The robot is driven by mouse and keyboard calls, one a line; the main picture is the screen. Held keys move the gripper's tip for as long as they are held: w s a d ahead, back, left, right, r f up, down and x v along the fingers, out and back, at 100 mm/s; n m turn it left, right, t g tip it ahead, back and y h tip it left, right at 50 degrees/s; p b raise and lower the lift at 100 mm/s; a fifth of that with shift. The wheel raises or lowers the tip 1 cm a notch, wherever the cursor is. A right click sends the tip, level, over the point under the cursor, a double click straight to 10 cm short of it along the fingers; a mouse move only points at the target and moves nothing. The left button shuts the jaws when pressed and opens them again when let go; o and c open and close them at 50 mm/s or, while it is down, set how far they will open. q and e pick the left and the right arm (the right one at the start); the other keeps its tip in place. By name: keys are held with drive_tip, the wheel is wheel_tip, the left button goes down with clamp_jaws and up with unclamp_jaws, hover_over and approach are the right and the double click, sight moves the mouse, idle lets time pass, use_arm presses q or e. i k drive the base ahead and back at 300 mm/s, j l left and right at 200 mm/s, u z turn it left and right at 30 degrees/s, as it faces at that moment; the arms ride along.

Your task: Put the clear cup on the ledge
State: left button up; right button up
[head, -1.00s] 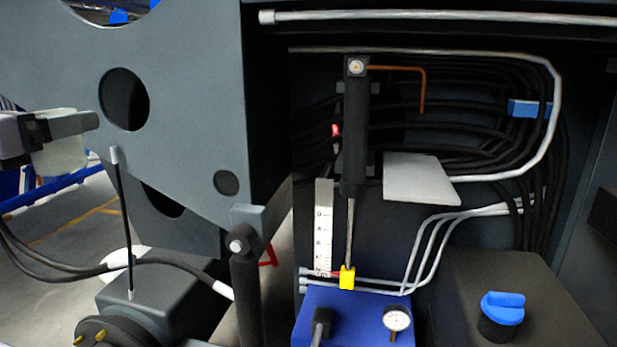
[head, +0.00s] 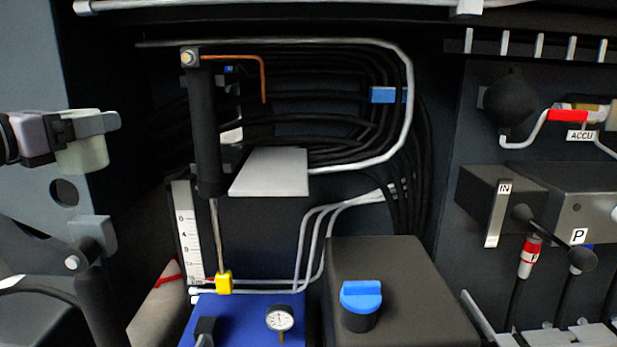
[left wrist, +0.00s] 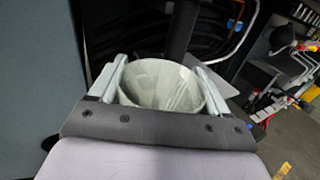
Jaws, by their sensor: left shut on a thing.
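The clear cup (head: 84,154) is pale and translucent and hangs at the left of the head view. My left gripper (head: 92,128) is shut on it. In the left wrist view the cup (left wrist: 165,85) sits between the two fingers, its open rim facing the camera, and looks empty. The ledge (head: 272,172) is a light grey flat plate on the dark back wall, right of the black cylinder. The cup is well to the left of the ledge and apart from it. My right gripper is out of view.
The black cylinder (head: 205,125) with a thin rod stands between cup and ledge. A copper pipe (head: 263,80) and black hoses (head: 340,125) run above and behind the ledge. Below are a blue box (head: 240,312) with a gauge and a dark tank with a blue cap (head: 361,297).

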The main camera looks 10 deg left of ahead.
sight(267, 175)
drive_tip(key=i+l+z, duration=0.25)
drive_tip(key=l+z, duration=0.1)
drive_tip(key=z, duration=0.2)
drive_tip(key=i+l+u, duration=0.55)
drive_tip(key=l+u, duration=0.15)
drive_tip(key=l, duration=0.2)
